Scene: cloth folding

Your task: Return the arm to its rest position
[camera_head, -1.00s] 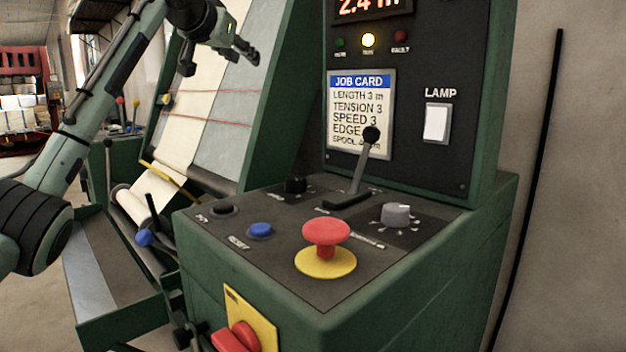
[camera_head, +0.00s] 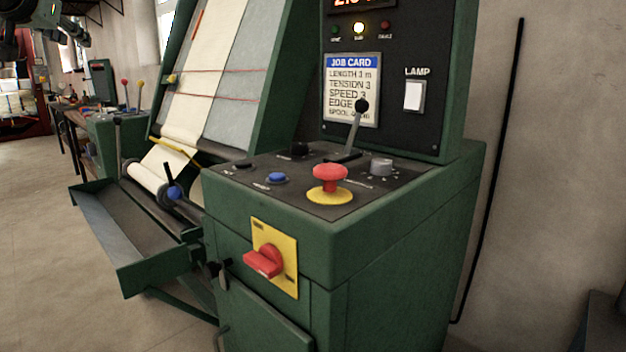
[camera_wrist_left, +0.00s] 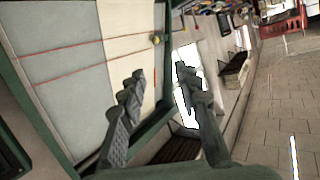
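My left gripper (camera_head: 76,38) shows small and dark at the top left corner of the head view, raised and apart from the machine. Most of my left arm is outside that view. In the left wrist view the two grey fingers of the left gripper (camera_wrist_left: 160,78) are spread, with an empty gap between them. The sloped machine board with a cream cloth strip (camera_wrist_left: 127,35) lies beyond the fingers, and nothing is held. My right gripper is not in view.
A green control console (camera_head: 290,235) stands at centre, with a red mushroom button (camera_head: 330,173), a black-knobbed lever (camera_head: 356,130) and a red rotary switch (camera_head: 265,262). A green tray (camera_head: 95,215) juts out left of it. The floor (camera_head: 45,270) at the lower left is clear.

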